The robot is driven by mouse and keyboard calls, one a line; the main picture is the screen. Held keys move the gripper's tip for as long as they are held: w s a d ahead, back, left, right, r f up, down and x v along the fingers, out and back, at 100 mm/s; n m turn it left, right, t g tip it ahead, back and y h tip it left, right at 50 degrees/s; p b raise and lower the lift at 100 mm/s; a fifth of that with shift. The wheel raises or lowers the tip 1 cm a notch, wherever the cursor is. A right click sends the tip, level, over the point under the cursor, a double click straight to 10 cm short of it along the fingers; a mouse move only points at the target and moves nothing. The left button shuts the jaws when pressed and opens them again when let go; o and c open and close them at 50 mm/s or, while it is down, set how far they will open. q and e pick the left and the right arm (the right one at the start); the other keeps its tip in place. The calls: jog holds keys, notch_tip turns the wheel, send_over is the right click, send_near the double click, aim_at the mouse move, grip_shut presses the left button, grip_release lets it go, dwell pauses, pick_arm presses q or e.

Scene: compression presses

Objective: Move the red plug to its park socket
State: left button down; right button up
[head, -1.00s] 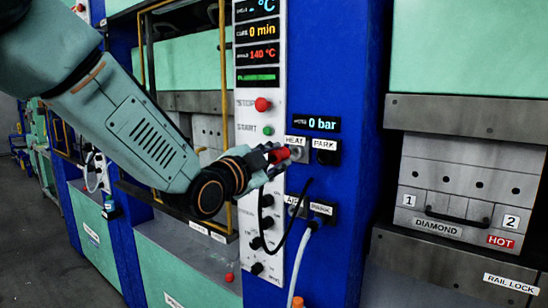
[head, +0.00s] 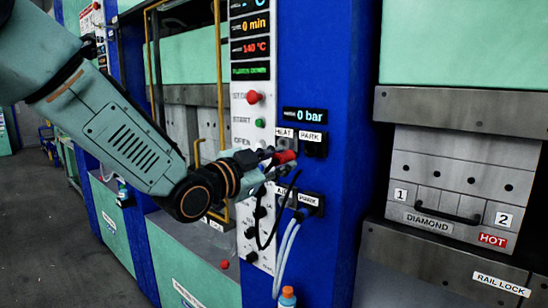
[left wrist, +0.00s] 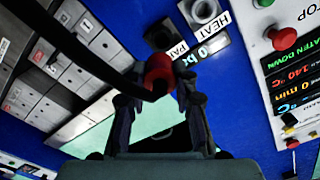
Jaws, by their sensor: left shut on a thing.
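My left gripper (head: 276,162) is shut on the red plug (head: 286,157), in front of the blue press column. In the left wrist view the red plug (left wrist: 158,70) sits between the two fingers, with a thick black cable running from it to the left. The HEAT socket (left wrist: 204,10) shows as an empty grey ring there. The dark PARK socket (left wrist: 157,37) lies beside it, close to the plug. In the head view the PARK socket (head: 315,148) is to the right of the plug, which appears out of both sockets. My right gripper is not in view.
Below is a second socket pair with a PARK label (head: 307,201) and hanging black and pale hoses. The white control panel (head: 241,190) with red and green buttons is at the left. A drawer marked HOT (head: 492,239) stands right.

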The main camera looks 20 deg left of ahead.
aim_at(293, 154)
pick_arm(q)
jog(key=shift+w+d+n, duration=0.1)
jog(key=shift+d+n, duration=0.05)
jog(key=shift+n, duration=0.15)
jog(key=shift+s+a+r+n, duration=0.15)
jog(key=shift+s+a+n, duration=0.25)
jog(key=shift+a, duration=0.45)
jog(key=shift+w+d, duration=0.7)
jog(key=shift+d, duration=0.05)
jog(key=shift+w, duration=0.95)
jog(key=shift+d+x, duration=0.25)
jog(key=shift+x, duration=1.25)
jog(key=shift+s+a, duration=0.3)
jog(key=shift+w+d, duration=0.25)
jog(key=shift+w, duration=0.05)
jog(key=shift+s, duration=0.1)
